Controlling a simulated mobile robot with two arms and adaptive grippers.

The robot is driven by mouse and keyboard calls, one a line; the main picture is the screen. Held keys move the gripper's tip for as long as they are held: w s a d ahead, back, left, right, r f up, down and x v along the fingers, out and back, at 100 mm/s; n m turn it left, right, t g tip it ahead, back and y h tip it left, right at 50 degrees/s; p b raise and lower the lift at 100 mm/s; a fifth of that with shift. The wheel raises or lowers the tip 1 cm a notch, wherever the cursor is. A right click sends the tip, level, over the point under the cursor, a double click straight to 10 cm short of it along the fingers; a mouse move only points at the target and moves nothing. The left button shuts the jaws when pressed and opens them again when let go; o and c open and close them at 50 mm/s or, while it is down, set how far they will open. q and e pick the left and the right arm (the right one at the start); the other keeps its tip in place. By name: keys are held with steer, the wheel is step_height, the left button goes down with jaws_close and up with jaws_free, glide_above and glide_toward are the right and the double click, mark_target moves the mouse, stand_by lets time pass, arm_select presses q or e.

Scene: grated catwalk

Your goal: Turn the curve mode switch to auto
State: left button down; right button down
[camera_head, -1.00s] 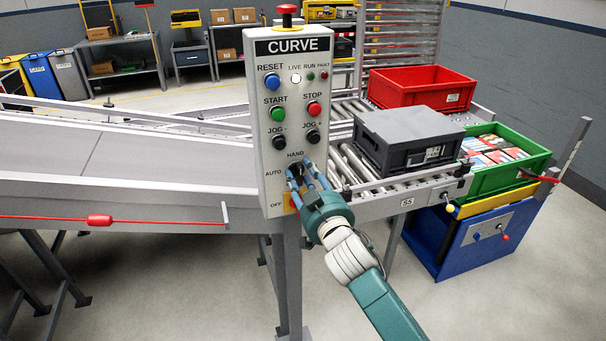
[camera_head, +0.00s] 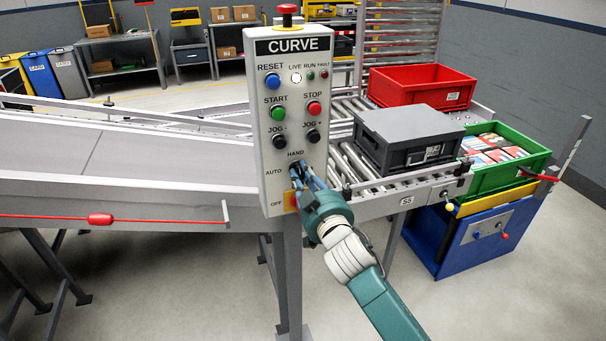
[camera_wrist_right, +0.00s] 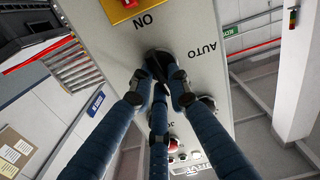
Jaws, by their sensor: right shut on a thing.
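The grey CURVE control box (camera_head: 281,215) stands upright on a post in the middle of the head view. Its mode switch (camera_head: 294,167) is a dark knob low on the face, among the labels HAND, AUTO and OFF. My right gripper (camera_head: 300,180) reaches it from the lower right and is shut on it. In the right wrist view the blue fingers (camera_wrist_right: 160,82) meet around the black switch (camera_wrist_right: 153,54), beside the AUTO lettering. The fingers cover most of the knob, so I cannot tell where it points. My left gripper is not in view.
Reset, start, stop and jog buttons sit above the switch, with a red emergency button (camera_head: 287,9) on top. A conveyor (camera_head: 130,184) runs behind the box. A grey crate (camera_head: 385,150), red crate (camera_head: 400,92) and green crate (camera_head: 508,177) stand at the right.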

steer(key=n+p, duration=0.2)
steer(key=n, duration=0.6)
steer(key=shift+a, duration=0.2)
steer(key=n+p, duration=0.1)
steer(key=n, duration=0.3)
steer(key=shift+s+a+n, duration=0.1)
steer(key=shift+a+n, duration=0.05)
steer(key=shift+n, duration=0.15)
steer(key=shift+a+f+n+p, duration=0.15)
steer(key=shift+n+p, duration=0.35)
steer(key=shift+n, duration=1.4)
steer(key=c, duration=1.7)
jaws_free()
steer(key=shift+o, duration=0.2)
steer(key=shift+s, duration=0.1)
